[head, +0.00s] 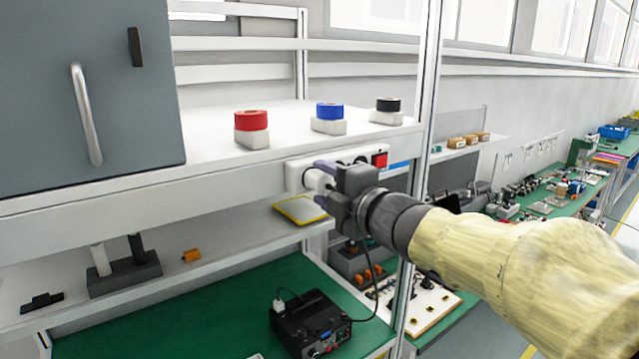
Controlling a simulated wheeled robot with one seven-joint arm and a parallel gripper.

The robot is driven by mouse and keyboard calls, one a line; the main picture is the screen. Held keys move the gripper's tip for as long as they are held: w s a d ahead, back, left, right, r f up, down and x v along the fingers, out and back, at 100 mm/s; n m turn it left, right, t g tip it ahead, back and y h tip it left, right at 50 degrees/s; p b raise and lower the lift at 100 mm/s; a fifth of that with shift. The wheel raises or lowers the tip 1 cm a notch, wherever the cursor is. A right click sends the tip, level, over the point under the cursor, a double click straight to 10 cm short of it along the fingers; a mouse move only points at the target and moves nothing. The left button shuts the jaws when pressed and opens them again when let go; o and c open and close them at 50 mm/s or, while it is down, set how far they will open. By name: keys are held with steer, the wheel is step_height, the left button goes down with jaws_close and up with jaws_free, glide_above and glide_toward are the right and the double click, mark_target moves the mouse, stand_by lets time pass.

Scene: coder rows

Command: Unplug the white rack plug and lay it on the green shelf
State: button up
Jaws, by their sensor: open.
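The white rack plug (314,181) sits at the white socket strip (294,172) on the front edge of the upper shelf. My gripper (322,184) is open, with its purple fingertips above and below the plug; I cannot tell whether they touch it. My gripper's body hides part of the plug and strip. A dark cable (375,290) hangs from behind my gripper to a black box (310,322). The green shelf (228,296) lies below, with the black box on it.
Red (251,120), blue (329,111) and black (388,104) rolls stand on the upper shelf. A grey cabinet (60,60) is at left. A yellow-edged tablet (301,209) lies on the middle shelf. A metal post (424,90) stands close to my arm. The green shelf's left part is clear.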

mark_target(328, 186)
jaws_close()
stand_by(0.4)
steer(key=shift+v, duration=2.55)
